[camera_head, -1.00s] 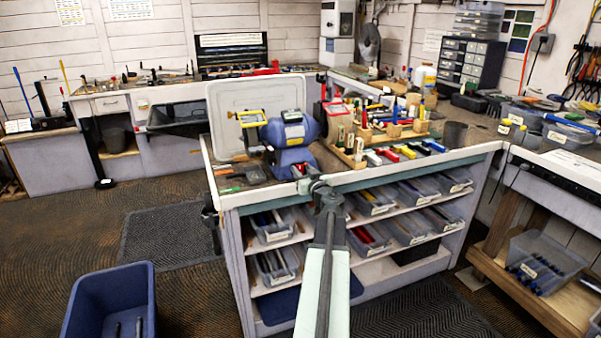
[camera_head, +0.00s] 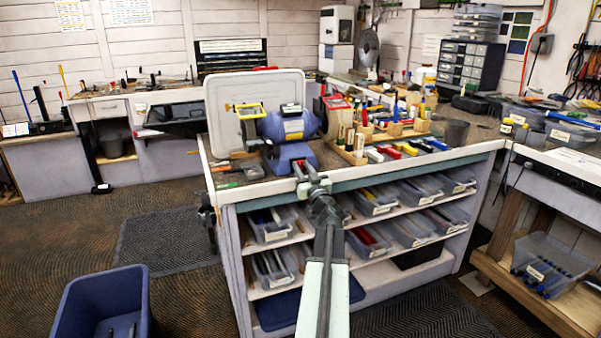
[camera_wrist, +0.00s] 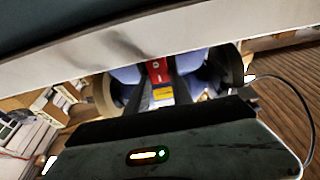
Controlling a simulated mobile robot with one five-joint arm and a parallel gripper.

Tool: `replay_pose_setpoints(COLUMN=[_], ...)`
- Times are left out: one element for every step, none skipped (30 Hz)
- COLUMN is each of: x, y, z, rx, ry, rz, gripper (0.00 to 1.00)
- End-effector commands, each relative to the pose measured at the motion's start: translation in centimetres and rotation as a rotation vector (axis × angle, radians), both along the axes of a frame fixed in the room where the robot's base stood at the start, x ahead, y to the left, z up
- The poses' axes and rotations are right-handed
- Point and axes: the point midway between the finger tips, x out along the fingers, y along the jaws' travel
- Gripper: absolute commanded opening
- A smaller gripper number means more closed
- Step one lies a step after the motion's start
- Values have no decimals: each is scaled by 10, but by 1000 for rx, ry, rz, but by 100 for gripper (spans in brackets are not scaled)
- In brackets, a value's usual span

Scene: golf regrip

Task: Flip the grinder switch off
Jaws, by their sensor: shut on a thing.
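The blue bench grinder (camera_head: 287,127) stands on the bench near its left front corner, with a wheel on each side. My gripper (camera_head: 299,169) is at the front of the grinder's base, over the bench's front edge. In the wrist view the grinder's blue body (camera_wrist: 125,75) shows between its two wheels. A red switch plate (camera_wrist: 157,70) with a yellow label lies between my dark fingers, which are shut on the switch. The lever is hidden by the fingers, so its position cannot be told.
The white bench edge (camera_head: 400,165) runs under my arm. A wooden rack of bottles and tools (camera_head: 350,155) stands right of the grinder. A grey lid (camera_head: 225,115) stands behind it. Loose tools (camera_head: 235,170) lie to its left. A blue bin (camera_head: 100,305) is on the floor.

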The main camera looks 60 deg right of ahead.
Motion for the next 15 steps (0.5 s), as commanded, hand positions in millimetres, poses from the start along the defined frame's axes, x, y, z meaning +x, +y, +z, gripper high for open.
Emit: replay_pose_setpoints(x=[1,1,1,1,1,1,1,1,1,1,1,1,1,0,-1], y=[1,1,1,1,1,1,1,1,1,1,1,1,1,1,2], z=[0,0,0,0,0,0,0,0,0,0,0,0,0,0,-1], rx=[-1,-1,-1,-1,-1,-1,0,0,0,0,0,0,0,0,0], ry=[0,0,0,0,0,0,0,0,0,0,0,0,0,1,1], rz=[3,3,3,3,3,3,2,2,2,2,2,2,2,1,1], gripper=[0,0,36,44,49,49,49,49,49,49,49,49,49,49,49])
